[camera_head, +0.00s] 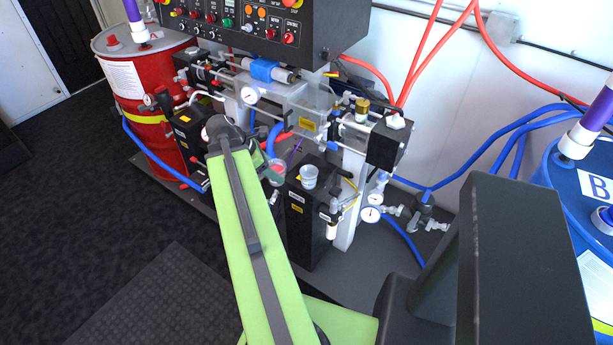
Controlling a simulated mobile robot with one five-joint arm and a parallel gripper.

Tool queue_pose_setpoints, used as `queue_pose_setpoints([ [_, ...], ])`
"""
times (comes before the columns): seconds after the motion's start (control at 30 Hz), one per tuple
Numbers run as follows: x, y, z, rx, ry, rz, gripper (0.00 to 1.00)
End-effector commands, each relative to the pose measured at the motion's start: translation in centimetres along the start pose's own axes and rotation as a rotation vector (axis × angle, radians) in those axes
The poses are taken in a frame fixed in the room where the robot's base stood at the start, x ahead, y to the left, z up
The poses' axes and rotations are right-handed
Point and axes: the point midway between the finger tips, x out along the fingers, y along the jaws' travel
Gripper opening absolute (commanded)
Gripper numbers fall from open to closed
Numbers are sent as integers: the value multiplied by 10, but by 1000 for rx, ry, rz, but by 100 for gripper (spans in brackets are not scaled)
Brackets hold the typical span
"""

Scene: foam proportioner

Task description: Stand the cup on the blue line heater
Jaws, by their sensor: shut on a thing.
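My gripper (265,158) is at the far end of my green arm, mostly hidden behind the arm's dark wrist. It is shut on a small see-through cup (276,175) with some red in it. This cup is roughly upright, just left of the black line heater box (299,222) on the blue-drum side. I take this box for the blue line heater. A second, pale grey cup (309,178) stands upright over that heater's top. The fingers' contact with the held cup is too small to see clearly.
A control panel (265,28) overhangs the pump frame. A red drum (140,85) stands at the left, a blue drum (583,205) at the right. Gauges (371,214), valves and blue hoses crowd the heater's right side. Dark floor (90,205) is open at the left.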

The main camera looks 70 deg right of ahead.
Motion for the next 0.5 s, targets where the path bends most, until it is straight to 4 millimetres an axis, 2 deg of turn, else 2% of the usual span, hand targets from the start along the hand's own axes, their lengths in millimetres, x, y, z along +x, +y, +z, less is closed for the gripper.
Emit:
queue_pose_setpoints([
  [0.03, 16, 2, -18, -14, 0, 10, 4],
  [0.17, 12, 4, -20, -25, -1, 17, 4],
  [0.27, 15, 12, -11, -23, -1, 15, 4],
  [0.5, 42, 47, 32, -22, -1, 14, 4],
])
